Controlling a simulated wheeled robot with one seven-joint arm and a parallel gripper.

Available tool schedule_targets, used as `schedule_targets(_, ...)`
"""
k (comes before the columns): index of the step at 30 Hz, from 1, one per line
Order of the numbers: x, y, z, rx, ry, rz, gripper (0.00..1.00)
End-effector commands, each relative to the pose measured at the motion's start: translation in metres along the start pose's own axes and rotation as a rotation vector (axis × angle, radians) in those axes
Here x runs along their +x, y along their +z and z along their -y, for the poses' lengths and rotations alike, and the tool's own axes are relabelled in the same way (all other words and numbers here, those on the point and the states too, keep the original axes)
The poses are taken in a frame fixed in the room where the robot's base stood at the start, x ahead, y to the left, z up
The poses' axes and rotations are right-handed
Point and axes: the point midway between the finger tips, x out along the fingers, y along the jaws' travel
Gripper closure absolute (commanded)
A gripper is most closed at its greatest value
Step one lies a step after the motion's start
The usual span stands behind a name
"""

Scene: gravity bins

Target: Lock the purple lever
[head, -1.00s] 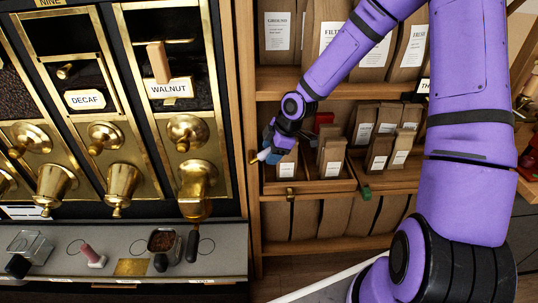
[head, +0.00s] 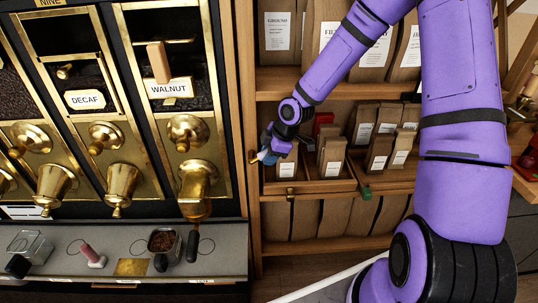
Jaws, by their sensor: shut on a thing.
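My gripper (head: 267,156) is at the left front edge of the middle shelf in the head view, beside a small brass fitting (head: 253,157). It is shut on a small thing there. The jaws cover most of that thing, and its colour and shape are too small to tell. I cannot make out a purple lever clearly apart from my own purple arm. A brass knob (head: 290,192) and a green knob (head: 365,192) show on the shelf front to the right of my gripper.
Small brown bags (head: 333,157) stand on the shelf close right of my gripper. Left of the wooden post are the brass-fitted bins, including the walnut bin (head: 170,88). Below them a counter (head: 215,267) holds a glass container (head: 28,247) and a pink-handled tool (head: 92,256).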

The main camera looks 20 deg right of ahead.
Motion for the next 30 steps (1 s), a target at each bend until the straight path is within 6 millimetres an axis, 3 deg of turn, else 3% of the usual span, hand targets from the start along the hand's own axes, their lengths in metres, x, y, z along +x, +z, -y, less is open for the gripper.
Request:
schedule_targets(11, -0.003, -0.005, -0.001, -0.013, -0.011, 0.075, 1.00)
schedule_targets(30, -0.011, -0.023, -0.005, -0.047, -0.066, 0.398, 1.00)
